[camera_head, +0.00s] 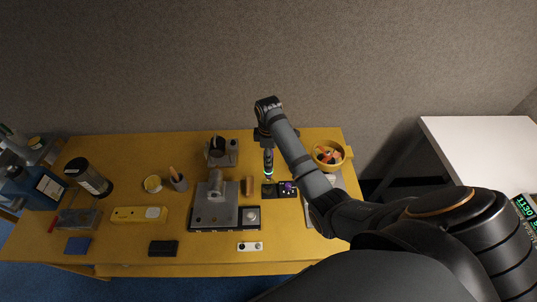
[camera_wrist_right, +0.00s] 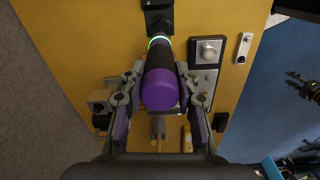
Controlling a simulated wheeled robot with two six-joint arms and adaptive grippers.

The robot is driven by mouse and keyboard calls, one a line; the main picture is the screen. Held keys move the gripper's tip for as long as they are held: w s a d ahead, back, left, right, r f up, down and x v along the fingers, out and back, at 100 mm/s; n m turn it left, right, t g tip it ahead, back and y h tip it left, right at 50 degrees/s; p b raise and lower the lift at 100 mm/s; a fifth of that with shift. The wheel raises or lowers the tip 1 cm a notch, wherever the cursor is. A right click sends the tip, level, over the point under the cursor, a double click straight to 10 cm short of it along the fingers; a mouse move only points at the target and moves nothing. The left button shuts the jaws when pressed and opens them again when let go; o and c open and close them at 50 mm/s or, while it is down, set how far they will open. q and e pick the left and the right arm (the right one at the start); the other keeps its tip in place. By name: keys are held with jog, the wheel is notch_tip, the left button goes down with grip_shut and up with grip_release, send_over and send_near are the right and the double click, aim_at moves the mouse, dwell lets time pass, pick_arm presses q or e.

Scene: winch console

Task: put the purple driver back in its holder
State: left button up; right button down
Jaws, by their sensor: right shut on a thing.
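The purple driver (camera_wrist_right: 160,88) has a purple end cap, a dark grip and a glowing green ring. My right gripper (camera_wrist_right: 160,100) is shut on it, one finger on each side. In the head view the driver (camera_head: 268,164) hangs roughly upright below my right gripper (camera_head: 265,138). Its lower end points at a small dark block (camera_head: 268,190), apparently the holder, which also shows in the wrist view (camera_wrist_right: 157,20). I cannot tell whether the tip is inside it. A dark gripper-like part, probably my left gripper (camera_wrist_right: 304,88), shows at the wrist view's right edge.
A grey console (camera_head: 212,212) with a knob stands left of the block. A small purple item (camera_head: 288,187) sits at the block's right. A yellow bowl (camera_head: 328,154) of coloured pieces is farther right. A white switch plate (camera_head: 250,246) lies in front.

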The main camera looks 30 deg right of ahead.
jog(key=shift+r+p, duration=0.1)
jog(key=shift+p, duration=0.45)
dwell(0.4)
jog(key=shift+f+b, duration=0.3)
jog(key=shift+f, duration=1.25)
jog(key=shift+w+p, duration=0.1)
jog(key=shift+p, duration=0.25)
jog(key=shift+f+b, duration=0.5)
jog(key=shift+f, duration=1)
